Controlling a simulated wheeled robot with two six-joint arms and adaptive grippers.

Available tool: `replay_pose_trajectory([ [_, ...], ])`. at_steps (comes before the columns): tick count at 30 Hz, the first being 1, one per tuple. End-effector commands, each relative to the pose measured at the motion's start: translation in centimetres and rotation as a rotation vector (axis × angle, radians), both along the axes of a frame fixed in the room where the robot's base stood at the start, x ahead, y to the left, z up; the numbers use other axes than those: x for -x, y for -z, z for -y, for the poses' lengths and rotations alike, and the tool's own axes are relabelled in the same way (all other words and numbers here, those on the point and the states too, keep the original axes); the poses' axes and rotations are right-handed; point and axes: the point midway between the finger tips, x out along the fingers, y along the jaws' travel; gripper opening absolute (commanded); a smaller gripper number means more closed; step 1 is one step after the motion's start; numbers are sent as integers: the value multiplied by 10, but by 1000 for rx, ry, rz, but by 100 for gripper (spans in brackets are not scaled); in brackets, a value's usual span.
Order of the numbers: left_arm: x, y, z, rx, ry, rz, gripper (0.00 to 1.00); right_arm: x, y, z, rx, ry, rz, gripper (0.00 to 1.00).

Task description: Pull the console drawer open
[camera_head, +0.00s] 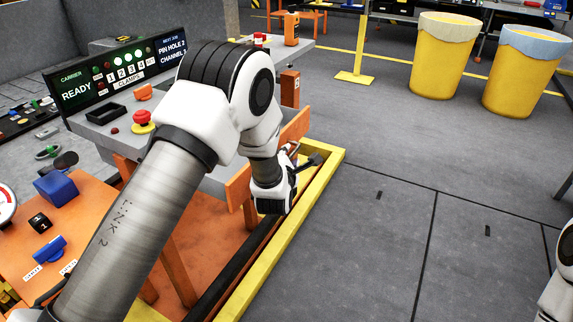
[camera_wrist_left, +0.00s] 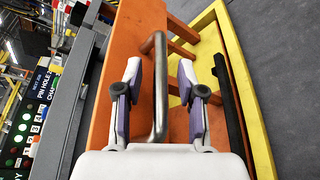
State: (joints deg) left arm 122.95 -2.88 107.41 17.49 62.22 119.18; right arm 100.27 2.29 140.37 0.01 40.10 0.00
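The console drawer (camera_head: 238,187) has an orange front that shows on both sides of my left wrist in the head view; it also shows in the left wrist view (camera_wrist_left: 122,48). Its bent metal handle (camera_wrist_left: 160,85) stands out from this front. My left gripper (camera_wrist_left: 160,72) is open, with one finger on each side of the handle and a visible gap to each. In the head view my left gripper (camera_head: 304,163) is partly hidden by its wrist. How far the drawer is out is hard to tell. My right gripper is out of view.
The console (camera_head: 110,115) carries a lit panel (camera_head: 120,70) and a red button (camera_head: 142,119). A yellow frame edge (camera_head: 318,182) runs below the drawer. Two yellow bins (camera_head: 443,60) stand at the back right. The grey floor (camera_head: 390,240) to the right is clear.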

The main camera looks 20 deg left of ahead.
Motion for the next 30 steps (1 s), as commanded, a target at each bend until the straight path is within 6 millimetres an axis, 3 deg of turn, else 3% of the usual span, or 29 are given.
replay_pose_trajectory([
  [9, 74, -16, 19, -4, 2, -5, 39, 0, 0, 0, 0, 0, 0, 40],
  [13, 95, -21, 24, -3, 2, -3, 39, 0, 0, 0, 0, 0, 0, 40],
  [18, 104, -23, 25, -1, 0, -3, 39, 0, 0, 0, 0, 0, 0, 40],
  [30, 103, -21, 25, -1, 0, -5, 39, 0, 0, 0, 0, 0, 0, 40],
])
